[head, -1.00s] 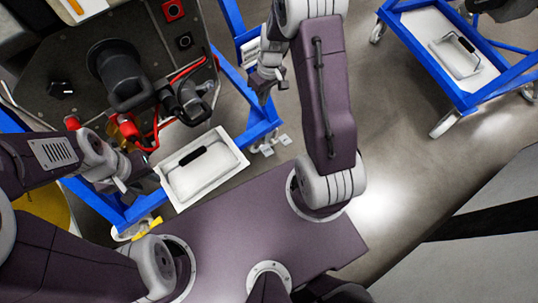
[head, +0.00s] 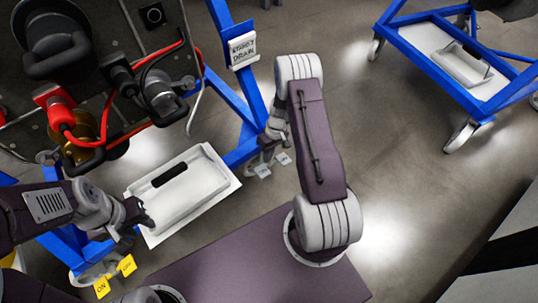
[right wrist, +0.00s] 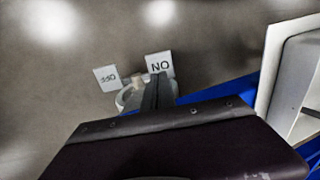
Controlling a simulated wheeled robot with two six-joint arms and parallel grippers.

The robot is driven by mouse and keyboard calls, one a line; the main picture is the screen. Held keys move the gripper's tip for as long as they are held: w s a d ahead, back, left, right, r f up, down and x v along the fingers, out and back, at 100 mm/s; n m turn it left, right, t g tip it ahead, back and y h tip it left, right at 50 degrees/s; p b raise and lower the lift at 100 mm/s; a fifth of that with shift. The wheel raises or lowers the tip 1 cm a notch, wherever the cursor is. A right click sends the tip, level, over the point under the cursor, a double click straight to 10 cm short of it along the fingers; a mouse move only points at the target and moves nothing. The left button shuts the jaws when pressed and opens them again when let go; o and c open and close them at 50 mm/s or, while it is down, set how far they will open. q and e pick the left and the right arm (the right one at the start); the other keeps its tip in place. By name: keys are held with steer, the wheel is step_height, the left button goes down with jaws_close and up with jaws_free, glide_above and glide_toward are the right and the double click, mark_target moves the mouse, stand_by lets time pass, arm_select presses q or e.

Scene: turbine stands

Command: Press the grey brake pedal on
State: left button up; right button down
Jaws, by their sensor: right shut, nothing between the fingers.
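The grey brake pedal is a caster pedal with pale tags at the foot of the blue stand. Its ON tag (right wrist: 160,65) and OFF tag (right wrist: 105,78) show in the right wrist view, with a light caster part (right wrist: 130,95) below them. In the head view the pale tags (head: 262,170) lie beside my right gripper (head: 266,152). That gripper is shut and empty, low and close to the caster; contact cannot be told. Its dark fingers (right wrist: 153,92) hide part of the pedal. My left gripper (head: 138,218) is beside the white tray; its jaws are unclear.
A white drain tray (head: 228,180) sits beside the blue frame (head: 238,90). Yellow ON and OFF tags (head: 102,288) mark another caster at lower left. A second blue stand (head: 440,70) is at upper right. Open floor lies between the stands.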

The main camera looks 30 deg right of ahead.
mark_target(261, 174)
steer(key=b+x, duration=0.4)
steer(key=x, duration=0.3)
steer(key=shift+f, duration=0.35)
steer(key=shift+a+f, duration=0.1)
steer(key=shift+a, duration=0.1)
steer(key=a+f, duration=0.1)
steer(key=f, duration=0.2)
steer(key=shift+s+a+b, duration=0.2)
steer(key=shift+a+b, duration=0.1)
steer(key=shift+a, duration=0.1)
steer(key=shift+r, duration=0.1)
